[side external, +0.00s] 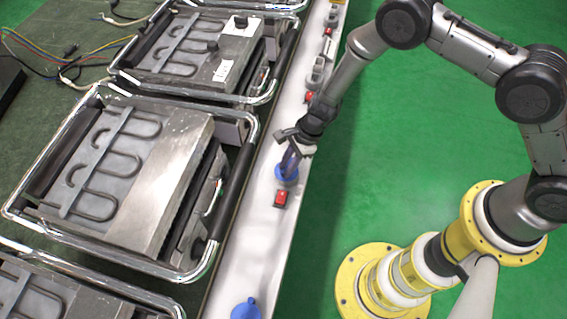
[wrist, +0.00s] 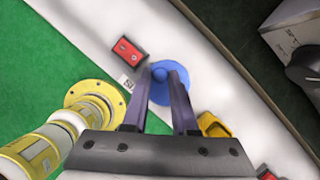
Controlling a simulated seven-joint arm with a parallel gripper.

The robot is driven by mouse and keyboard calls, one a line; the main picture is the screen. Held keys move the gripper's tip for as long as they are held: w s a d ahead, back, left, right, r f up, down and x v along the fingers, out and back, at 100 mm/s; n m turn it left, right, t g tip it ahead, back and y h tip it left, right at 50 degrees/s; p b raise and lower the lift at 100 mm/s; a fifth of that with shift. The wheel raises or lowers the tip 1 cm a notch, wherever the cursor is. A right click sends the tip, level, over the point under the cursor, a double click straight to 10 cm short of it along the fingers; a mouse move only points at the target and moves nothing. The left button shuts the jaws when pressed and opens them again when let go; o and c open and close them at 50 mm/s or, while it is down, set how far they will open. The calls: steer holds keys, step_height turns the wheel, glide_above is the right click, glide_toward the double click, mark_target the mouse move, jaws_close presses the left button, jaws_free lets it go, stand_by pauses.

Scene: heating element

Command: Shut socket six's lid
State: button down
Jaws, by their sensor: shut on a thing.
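A round blue socket lid (side external: 286,178) is on the white rail, just below my gripper (side external: 291,158) in the side view. In the wrist view the blue lid (wrist: 168,68) lies between and beyond the tips of my two fingers (wrist: 160,80). My gripper is shut on a raised part of this lid, with the fingers pointing down at the rail. The fingers hide part of the lid and socket, so I cannot tell whether the lid is fully down. A label beside it is partly covered, and its number cannot be read.
The white rail (side external: 250,225) carries a red switch (side external: 280,198) near the lid and another blue socket (side external: 246,309) at the bottom. A yellow piece (wrist: 213,124) sits close to my fingers in the wrist view. Metal heating units (side external: 140,180) stand left of the rail; green floor is open right.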

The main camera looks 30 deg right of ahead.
steer(key=shift+s+d+n+g, duration=0.15)
steer(key=shift+d+n+g, duration=0.15)
steer(key=shift+n, duration=0.5)
steer(key=c, duration=0.7)
jaws_free()
steer(key=shift+s, duration=0.1)
steer(key=shift+r, duration=0.1)
steer(key=v, duration=1.3)
steer(key=shift+d+r, duration=0.2)
steer(key=shift+r, duration=0.1)
